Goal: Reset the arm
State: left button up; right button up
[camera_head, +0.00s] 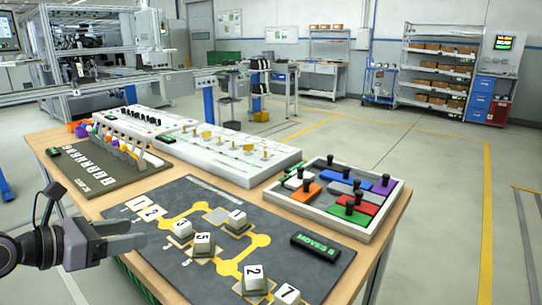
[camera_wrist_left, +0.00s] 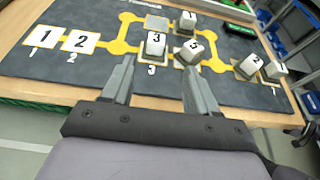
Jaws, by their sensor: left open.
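My left gripper (camera_head: 125,236) comes in from the left at the table's front left edge. In the left wrist view its two fingers (camera_wrist_left: 158,90) are apart with nothing between them. The fingers point over the front edge of a dark puzzle mat (camera_head: 180,262) with yellow paths. White numbered blocks stand on the mat, among them a 5 block (camera_head: 203,245), a 2 block (camera_head: 254,279) and a 7 block (camera_head: 287,294). The 3 block (camera_wrist_left: 155,44) stands ahead of the fingers, apart from them. My right gripper is not in view.
A tray of coloured sliding blocks (camera_head: 398,225) is at the table's right. A white board with yellow knobs (camera_head: 220,165) and a dark board with levers (camera_head: 80,180) lie behind the mat. A "MOVES" display (camera_head: 316,247) sits on the mat.

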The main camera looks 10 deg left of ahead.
pick_arm(q)
jog(key=s+d+r+n+t+h, duration=0.2)
jog(key=d+r+n+t, duration=0.4)
jog(key=n, duration=0.4)
jog(key=s+a+f+n+g+y, duration=0.25)
jog(key=f+n+y, duration=0.5)
jog(key=n, duration=0.55)
jog(key=s+a+f+n+g+y, duration=0.1)
jog(key=s+a+f+n+y, duration=0.3)
jog(key=f+n+y, duration=0.6)
jog(key=s+d+f+n+g+h, duration=0.4)
jog(key=s+d+f+g, duration=0.15)
jog(key=s, duration=0.25)
jog(key=s+d+f+n+g+h, duration=0.3)
jog(key=s+d+f+g+h, duration=0.25)
jog(key=s, duration=0.25)
jog(key=w+d+t+p, duration=0.3)
jog(key=w+t+p, duration=0.3)
jog(key=p, duration=0.3)
jog(key=shift+f+t+h, duration=0.3)
jog(key=shift+t+h, duration=0.1)
jog(key=shift+t, duration=0.15)
